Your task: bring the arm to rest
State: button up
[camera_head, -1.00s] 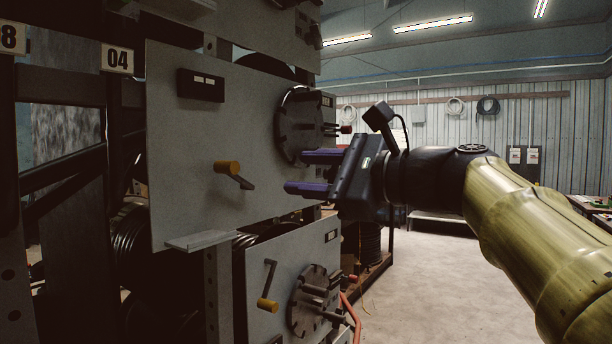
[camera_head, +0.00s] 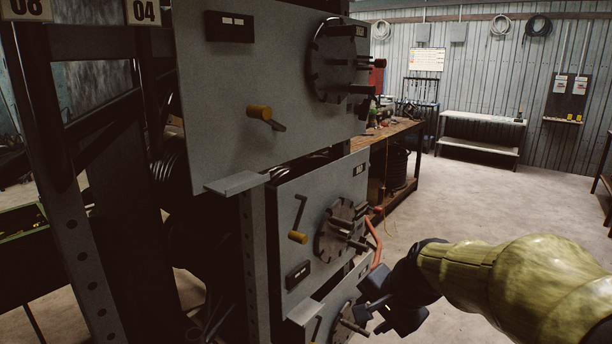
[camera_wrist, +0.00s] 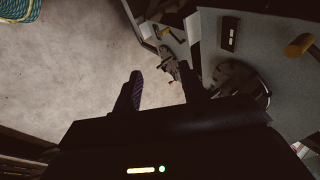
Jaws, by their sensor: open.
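My gripper (camera_head: 369,312) is low in the head view, at the end of my arm, in front of the lower panels of the rack. Its fingers are small and dark there. In the wrist view my gripper (camera_wrist: 165,95) shows two fingers spread apart with nothing between them. The upper grey panel (camera_head: 240,110) carries a round dark die head (camera_head: 328,60) and a crank with a yellow knob (camera_head: 259,112). The middle panel (camera_head: 290,215) has a similar head (camera_head: 333,232) and crank (camera_head: 298,237). Whether my gripper touches the lowest panel cannot be told.
A workbench (camera_head: 405,128) stands behind the rack, and a low bench (camera_head: 482,118) is at the far wall. An orange hose (camera_head: 375,240) hangs beside the middle panel. Open concrete floor (camera_head: 475,195) lies to the right.

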jog(key=s+d+f+n+g+h+p, duration=0.2)
jog(key=s+d+f+n+h, duration=0.1)
jog(key=s+f+n, duration=0.6)
jog(key=shift+s+f+g+p, duration=0.2)
jog(key=shift+s+g+p, duration=0.2)
jog(key=shift+s, duration=0.35)
